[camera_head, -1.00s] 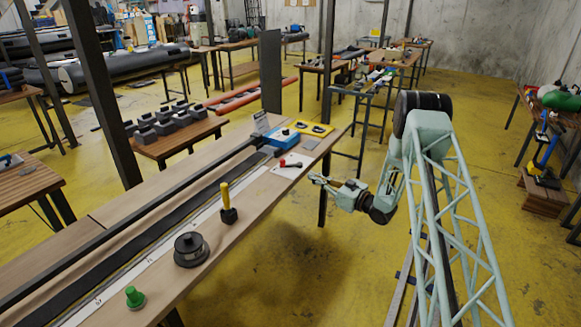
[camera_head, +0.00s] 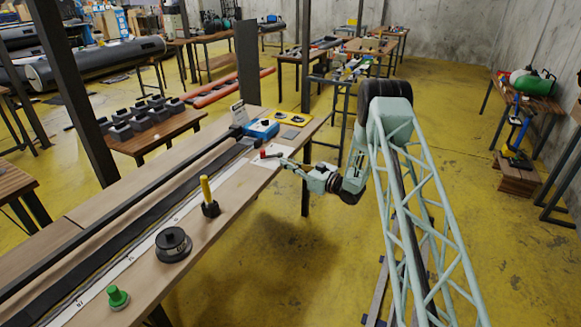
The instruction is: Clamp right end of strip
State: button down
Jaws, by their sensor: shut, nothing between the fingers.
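A long dark strip (camera_head: 125,229) lies along the wooden bench beside a white measuring strip (camera_head: 141,250). Its right end is near a blue device (camera_head: 262,129) at the bench's far end. A small red-and-dark tool (camera_head: 270,156), possibly a clamp, lies on a white sheet (camera_head: 268,163) close to that end. My gripper (camera_head: 284,163) is shut, low over the bench's right edge, just right of the red tool. The fingertips are small here, and I cannot tell whether they touch the tool.
A yellow-handled tool (camera_head: 207,195), a dark round weight or roll (camera_head: 173,244) and a green-knobbed piece (camera_head: 117,297) stand along the bench's near side. A dark post (camera_head: 306,100) rises beside the bench.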

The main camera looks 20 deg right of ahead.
aim_at(265, 154)
jog(key=shift+b+x, duration=0.8)
jog(key=shift+x, duration=3.7)
jog(key=shift+a, duration=0.15)
jog(key=shift+w+m+t+h, duration=0.1)
jog(key=shift+m+t+h, duration=0.2)
jog(key=shift+h, duration=0.1)
